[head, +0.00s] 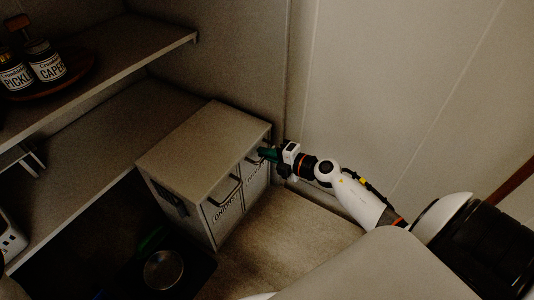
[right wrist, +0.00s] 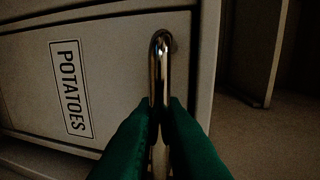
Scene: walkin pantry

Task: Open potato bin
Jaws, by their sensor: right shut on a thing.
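The bin cabinet (head: 200,150) is a pale box with two fronts side by side, each with a metal handle. The potato bin front (head: 257,180) is the far right one; its POTATOES label (right wrist: 71,88) shows in the right wrist view. The potato bin looks closed in its frame. My right gripper (head: 268,155) is at this front, and its green fingers (right wrist: 160,130) are shut on the metal handle (right wrist: 160,62). The fingers hide the handle's lower part. My left gripper is not in view.
The ONIONS bin front (head: 221,212) with its own handle is just left. A wall (head: 390,90) stands close on the right. Shelves (head: 110,70) with jars (head: 45,60) are at the left. The floor (head: 285,225) before the cabinet is clear. A round metal object (head: 163,270) lies low left.

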